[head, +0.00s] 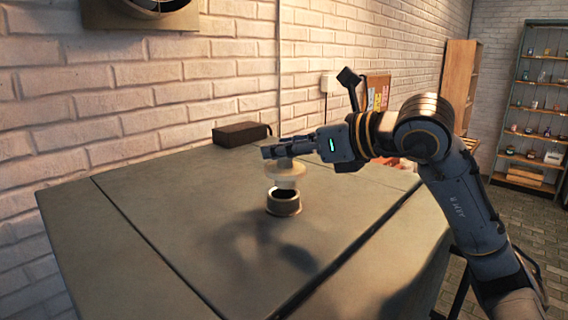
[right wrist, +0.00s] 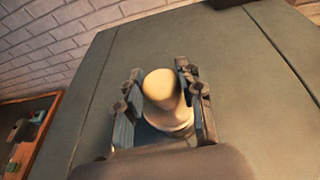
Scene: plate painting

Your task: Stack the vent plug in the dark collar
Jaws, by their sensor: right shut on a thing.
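The vent plug (head: 286,170) is a pale cream piece with a wider flange and a narrower lower end. My right gripper (head: 278,151) is shut on its upper part and holds it roughly upright above the table. The pale plug (right wrist: 161,90) also shows between the two fingers (right wrist: 162,95) in the right wrist view. The dark collar (head: 284,207) is a short ring standing on the table, right below the plug. Its dark opening shows in the head view; I cannot tell whether the plug's lower end touches it. My left gripper is not in view.
The grey-green table (head: 170,210) has dark seams and is mostly clear. A dark box (head: 240,134) lies at the back near the brick wall (head: 150,100). Shelves with small items (head: 535,110) stand far right, away from the table.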

